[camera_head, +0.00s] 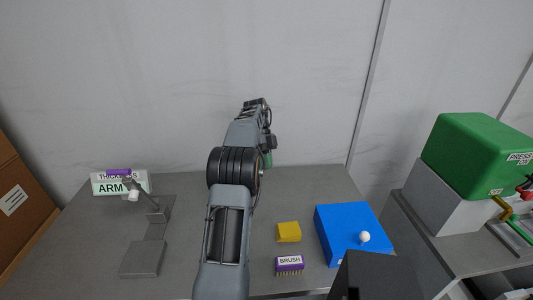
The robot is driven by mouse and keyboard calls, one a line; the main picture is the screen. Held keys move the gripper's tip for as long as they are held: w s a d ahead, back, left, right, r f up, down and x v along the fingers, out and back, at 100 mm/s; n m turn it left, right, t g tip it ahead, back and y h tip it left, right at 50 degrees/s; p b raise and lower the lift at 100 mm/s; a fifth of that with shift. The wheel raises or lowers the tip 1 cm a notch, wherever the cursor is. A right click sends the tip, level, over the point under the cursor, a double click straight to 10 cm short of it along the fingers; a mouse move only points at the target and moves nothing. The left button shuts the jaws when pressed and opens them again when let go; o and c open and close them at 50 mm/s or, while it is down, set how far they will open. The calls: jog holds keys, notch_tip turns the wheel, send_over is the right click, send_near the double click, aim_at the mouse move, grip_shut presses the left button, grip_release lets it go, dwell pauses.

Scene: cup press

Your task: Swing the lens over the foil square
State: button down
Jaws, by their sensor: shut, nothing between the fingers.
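A grey stand (143,258) at the left of the table carries a swing arm (148,203) with a purple top piece (119,172) and a small white cylinder (133,195). A sign behind it reads "THICKNESS ARM" (111,188). I cannot make out a clear lens on it. A yellow square piece (288,232), perhaps the foil square, lies on the table right of my arm, apart from the stand. My gripper (267,158) is shut and empty, partly hidden behind my arm, over the back of the table, away from the stand.
A purple block labelled "BRUSH" (289,265) with bristles is in front of the yellow piece. A blue box (343,232) with a white knob (364,237) stands to its right. A green press (480,155) is at far right, a brown carton (20,205) at far left.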

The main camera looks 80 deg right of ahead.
jog(key=shift+d+r+p, duration=0.3)
jog(key=shift+r+p, duration=0.1)
jog(key=shift+p, duration=0.05)
dwell(0.3)
jog(key=w+a+r+n+h, duration=0.2)
jog(key=w+a+n, duration=0.15)
jog(key=w, duration=0.35)
jog(key=w+a+r+n+h, duration=0.1)
jog(key=w+a+r+n, duration=0.15)
jog(key=w+n, duration=0.35)
jog(key=w+a+r+n+t+h, duration=0.1)
jog(key=w+a+n+h, duration=0.1)
jog(key=w+a+n, duration=0.5)
jog(key=w+a+r+n+t+h, duration=0.15)
jog(key=w+a+n, duration=0.3)
jog(key=a, duration=0.55)
jog(key=s+a+f+n+t, duration=0.1)
jog(key=a+f+n+t, duration=0.1)
jog(key=a+n, duration=0.6)
jog(key=s+a+f+n+t, duration=0.1)
jog(key=a+f+n+t, duration=0.2)
jog(key=a+n, duration=0.6)
jog(key=a, duration=0.8)
jog(key=shift+a+f+n, duration=0.2)
jog(key=shift+a+n, duration=0.05)
jog(key=shift+n, duration=0.05)
jog(key=shift+s+t, duration=0.1)
jog(key=shift+t, duration=0.15)
